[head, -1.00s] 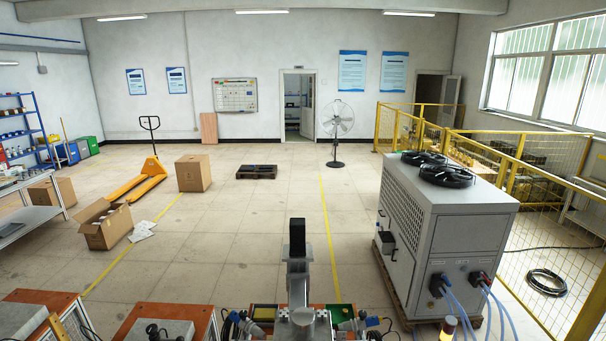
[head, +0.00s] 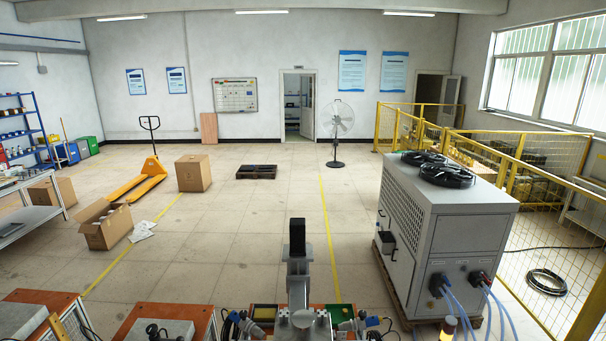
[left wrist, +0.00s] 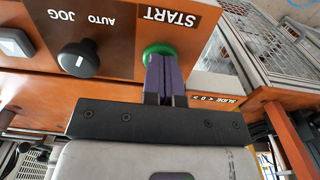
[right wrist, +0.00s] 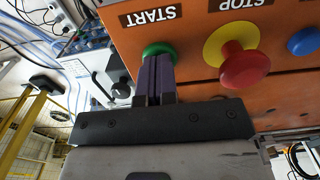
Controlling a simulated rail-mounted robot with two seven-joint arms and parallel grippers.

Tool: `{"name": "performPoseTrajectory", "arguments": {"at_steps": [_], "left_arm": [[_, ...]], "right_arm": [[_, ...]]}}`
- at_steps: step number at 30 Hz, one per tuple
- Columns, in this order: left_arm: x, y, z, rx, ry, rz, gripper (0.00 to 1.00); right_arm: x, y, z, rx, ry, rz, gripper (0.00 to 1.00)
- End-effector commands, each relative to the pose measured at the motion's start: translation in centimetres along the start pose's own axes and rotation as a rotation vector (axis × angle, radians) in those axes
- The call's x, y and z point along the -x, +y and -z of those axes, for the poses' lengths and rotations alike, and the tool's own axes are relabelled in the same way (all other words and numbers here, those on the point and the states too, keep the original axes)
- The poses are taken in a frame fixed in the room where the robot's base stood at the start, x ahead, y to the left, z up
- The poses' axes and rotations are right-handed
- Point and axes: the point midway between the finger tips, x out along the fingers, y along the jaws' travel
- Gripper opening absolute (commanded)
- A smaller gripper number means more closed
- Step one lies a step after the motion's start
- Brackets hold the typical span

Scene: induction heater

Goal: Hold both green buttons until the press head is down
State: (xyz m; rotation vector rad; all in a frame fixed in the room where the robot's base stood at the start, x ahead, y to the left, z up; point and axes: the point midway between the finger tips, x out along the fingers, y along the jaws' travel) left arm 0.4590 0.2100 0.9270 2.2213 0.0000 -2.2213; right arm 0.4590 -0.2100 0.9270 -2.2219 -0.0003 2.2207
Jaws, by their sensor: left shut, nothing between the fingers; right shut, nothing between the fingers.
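In the left wrist view, a green START button (left wrist: 159,49) sits on an orange panel. My left gripper (left wrist: 161,59) is shut and empty, with its purple fingertips at the button and covering part of it. In the right wrist view, another green START button (right wrist: 158,48) sits on an orange panel. My right gripper (right wrist: 157,60) is shut and empty, its fingertips at that button and partly hiding it. How far either button is pressed in cannot be seen. I cannot clearly identify the press head or its height in the head view.
A black selector knob (left wrist: 78,59) marked AUTO and JOG is beside the left button. A red STOP button (right wrist: 243,65) on a yellow ring and a blue button (right wrist: 304,41) are beside the right one. A grey cooling unit (head: 460,240) stands at right in the head view.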

Motion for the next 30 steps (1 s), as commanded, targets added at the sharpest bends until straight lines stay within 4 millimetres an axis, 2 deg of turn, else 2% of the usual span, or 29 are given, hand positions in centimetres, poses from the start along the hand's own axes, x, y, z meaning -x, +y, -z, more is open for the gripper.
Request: {"name": "performPoseTrajectory", "arguments": {"at_steps": [5, 18, 30], "left_arm": [[-0.1, 0.0, 0.0, 0.000, 0.000, 0.000, 0.00], [-0.1, 0.0, 0.0, 0.000, 0.000, 0.000, 0.00], [0.2, 0.0, 0.0, 0.000, 0.000, 0.000, 0.00]], "right_arm": [[0.0, 0.0, -0.1, 0.000, -0.002, 0.000, 0.00], [2.8, 0.0, -0.1, 0.000, 0.000, 0.000, 0.00], [3.0, 0.0, 0.0, 0.000, 0.000, 0.000, 0.00]]}}
